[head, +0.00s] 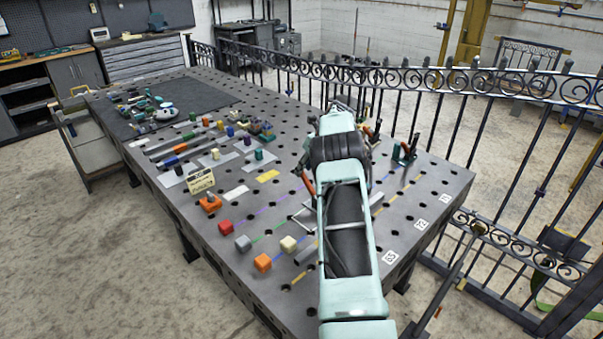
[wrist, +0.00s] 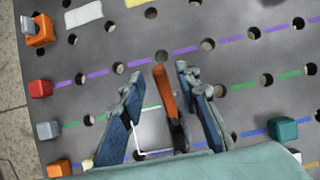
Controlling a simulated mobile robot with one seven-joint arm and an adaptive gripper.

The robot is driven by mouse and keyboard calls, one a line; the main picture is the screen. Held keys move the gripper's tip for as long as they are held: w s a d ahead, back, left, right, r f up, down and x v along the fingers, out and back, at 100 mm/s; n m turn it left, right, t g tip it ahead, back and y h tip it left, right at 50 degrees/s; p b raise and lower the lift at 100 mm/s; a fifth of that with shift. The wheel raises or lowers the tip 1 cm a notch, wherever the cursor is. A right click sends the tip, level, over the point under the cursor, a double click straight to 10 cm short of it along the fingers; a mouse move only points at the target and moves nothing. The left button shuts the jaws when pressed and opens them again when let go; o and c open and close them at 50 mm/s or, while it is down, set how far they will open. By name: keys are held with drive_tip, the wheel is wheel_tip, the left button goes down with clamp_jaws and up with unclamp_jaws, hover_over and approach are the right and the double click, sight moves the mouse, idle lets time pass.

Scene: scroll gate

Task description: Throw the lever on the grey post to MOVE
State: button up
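In the wrist view an upright orange handle (wrist: 161,84) on a dark grey part (wrist: 180,133) stands between the two blue fingers of my gripper (wrist: 160,76). The gripper is open, with a gap visible on each side of the handle. A white outline on the table surrounds the handle's foot. In the head view the orange handle (head: 308,184) shows just left of my arm, which hides its base and my fingertips. I cannot make out a MOVE marking or clearly identify a grey post.
The perforated table (head: 400,215) carries coloured stripes and several cubes, including a red cube (head: 225,227) at its near left edge. More clamps (head: 405,151) stand right of my arm, before an iron fence (head: 450,85).

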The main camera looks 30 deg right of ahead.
drive_tip(key=v, duration=0.7)
drive_tip(key=shift+s+r, duration=0.2)
drive_tip(key=shift+r, duration=0.1)
